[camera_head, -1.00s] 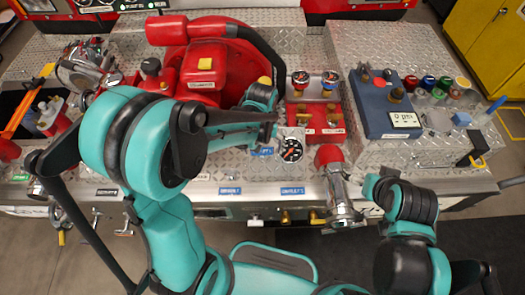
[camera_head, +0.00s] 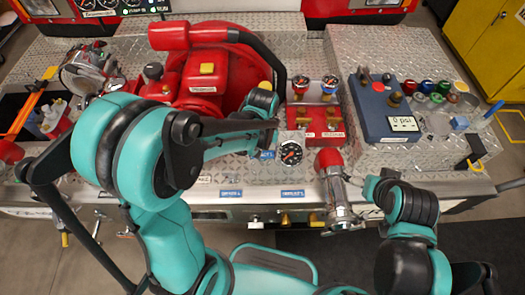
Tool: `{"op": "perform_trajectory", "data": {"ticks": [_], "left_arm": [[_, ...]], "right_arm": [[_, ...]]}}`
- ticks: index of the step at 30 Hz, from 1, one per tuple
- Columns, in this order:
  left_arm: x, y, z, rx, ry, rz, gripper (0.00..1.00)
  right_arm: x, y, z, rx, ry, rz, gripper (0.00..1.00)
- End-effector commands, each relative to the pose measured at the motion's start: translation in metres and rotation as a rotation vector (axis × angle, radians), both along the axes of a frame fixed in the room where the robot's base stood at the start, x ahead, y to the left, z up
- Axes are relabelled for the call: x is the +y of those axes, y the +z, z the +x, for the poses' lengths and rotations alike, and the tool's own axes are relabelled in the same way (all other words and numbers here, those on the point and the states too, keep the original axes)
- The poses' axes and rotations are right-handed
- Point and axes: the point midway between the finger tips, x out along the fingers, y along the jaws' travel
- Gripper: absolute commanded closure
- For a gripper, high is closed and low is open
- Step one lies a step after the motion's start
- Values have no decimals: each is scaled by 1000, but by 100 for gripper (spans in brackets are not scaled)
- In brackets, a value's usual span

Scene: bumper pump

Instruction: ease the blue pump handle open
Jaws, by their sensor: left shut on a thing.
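My left arm comes in from the left and reaches across the front of the red pump (camera_head: 215,75). My left gripper (camera_head: 275,130) is at the end of this arm, just left of and above a round black gauge (camera_head: 291,153), over the metal deck. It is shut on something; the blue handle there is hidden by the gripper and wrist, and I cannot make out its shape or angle. My right arm is at the lower right; its gripper (camera_head: 371,187) is small and partly hidden near the silver nozzle, and its jaws are not clear.
A silver nozzle (camera_head: 337,197) juts over the front edge. A blue box (camera_head: 383,110) with a 0 psi display stands at right. Blue labels (camera_head: 292,194) line the front edge.

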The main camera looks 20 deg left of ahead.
Motion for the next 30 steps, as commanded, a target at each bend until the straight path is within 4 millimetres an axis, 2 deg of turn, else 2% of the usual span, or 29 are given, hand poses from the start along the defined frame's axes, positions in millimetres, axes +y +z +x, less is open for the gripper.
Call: {"op": "perform_trajectory", "data": {"ticks": [5, 6, 8, 9, 20, 23, 30], "left_arm": [[0, -1, 0, 0, 0, 0, 84], [0, -1, 0, 0, 0, 0, 29], [0, -1, 0, 0, 0, 0, 14], [0, -1, 0, 0, 0, 0, 10], [0, 1, 0, 0, 0, 0, 10], [0, 11, 0, 0, 0, 0, 10], [0, 59, 0, 0, 0, 0, 10]], "right_arm": [[0, -1, 0, 0, 0, 0, 10], [0, -1, 0, 0, 0, 0, 10], [0, -2, 0, 0, 0, 0, 10], [0, -2, 0, 0, 0, 0, 10], [0, -1, 0, 0, 0, 0, 10], [0, -1, 0, 0, 0, 0, 10], [0, -1, 0, 0, 0, 0, 10]]}}
